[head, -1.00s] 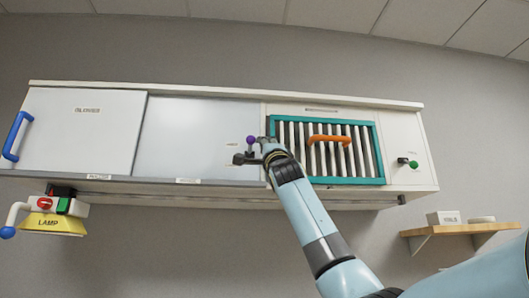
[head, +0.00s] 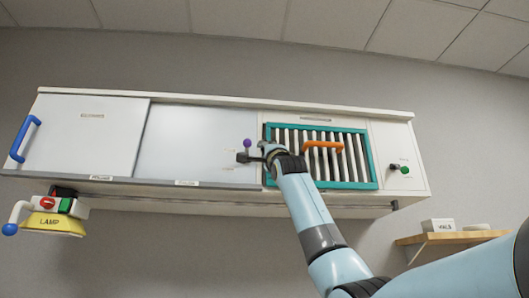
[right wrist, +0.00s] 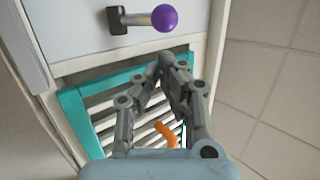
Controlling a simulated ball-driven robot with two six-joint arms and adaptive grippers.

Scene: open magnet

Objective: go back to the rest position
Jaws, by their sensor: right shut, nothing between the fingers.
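My right gripper (head: 264,148) is in front of the wall cabinet (head: 400,150), just left of the teal-framed grille. Its fingers also show in the right wrist view (right wrist: 168,62), closed together with nothing between them. A lever with a purple ball knob (head: 248,143) is close to the fingertips; in the right wrist view the purple knob (right wrist: 165,18) is apart from them, beyond the tips. My left gripper is not in view.
The teal grille (head: 372,160) has an orange handle (head: 322,145). A white door with a blue handle (head: 24,138) is at the left. A green-knobbed lever (head: 405,170) and a wooden shelf (head: 440,238) are at the right.

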